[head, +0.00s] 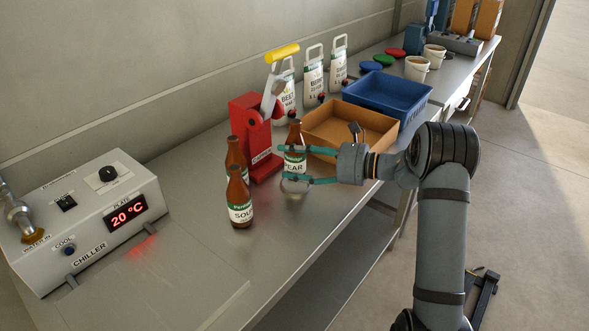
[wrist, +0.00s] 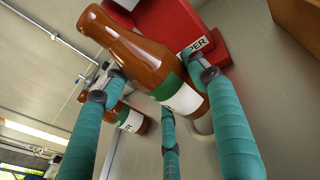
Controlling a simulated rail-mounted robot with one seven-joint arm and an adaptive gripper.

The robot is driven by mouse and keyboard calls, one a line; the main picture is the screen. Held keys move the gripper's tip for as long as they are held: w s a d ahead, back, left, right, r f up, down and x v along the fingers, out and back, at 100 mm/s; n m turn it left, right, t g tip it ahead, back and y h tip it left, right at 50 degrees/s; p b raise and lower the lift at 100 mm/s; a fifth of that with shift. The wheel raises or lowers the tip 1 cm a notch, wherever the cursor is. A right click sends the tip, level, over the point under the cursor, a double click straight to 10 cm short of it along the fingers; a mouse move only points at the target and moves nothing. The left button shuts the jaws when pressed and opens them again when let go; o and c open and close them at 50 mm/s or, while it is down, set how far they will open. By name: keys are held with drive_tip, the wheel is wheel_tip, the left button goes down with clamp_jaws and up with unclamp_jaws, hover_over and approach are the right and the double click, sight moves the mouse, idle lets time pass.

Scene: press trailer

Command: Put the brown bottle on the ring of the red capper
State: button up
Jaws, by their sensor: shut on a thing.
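My gripper (head: 310,166) is shut on a brown bottle (head: 295,136) with a white and green "PEAR" label, to the right of the red capper. In the wrist view the held bottle (wrist: 150,62) lies between teal fingers (wrist: 160,105). Whether its base touches the table is unclear. The red capper (head: 246,116), with a yellow-handled lever (head: 283,52), stands behind and left of the bottle. The capper's red base (wrist: 182,22) also shows in the wrist view. I cannot make out its ring. Two more brown bottles (head: 239,202) (head: 233,152) stand upright left of my gripper.
A grey chiller (head: 95,225) stands on the metal table at left. An orange tray (head: 352,125) and blue crate (head: 390,95) sit behind my gripper to the right. White handled jugs (head: 313,72) line the wall. The table's front left is clear.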

sight(303, 169)
drive_tip(key=shift+f, duration=1.75)
drive_tip(key=shift+f, duration=0.1)
drive_tip(key=shift+f, duration=0.15)
drive_tip(key=o, duration=1.3)
drive_tip(key=shift+r, duration=0.35)
drive_tip(key=b+v, duration=0.1)
drive_tip(key=v, duration=1.1)
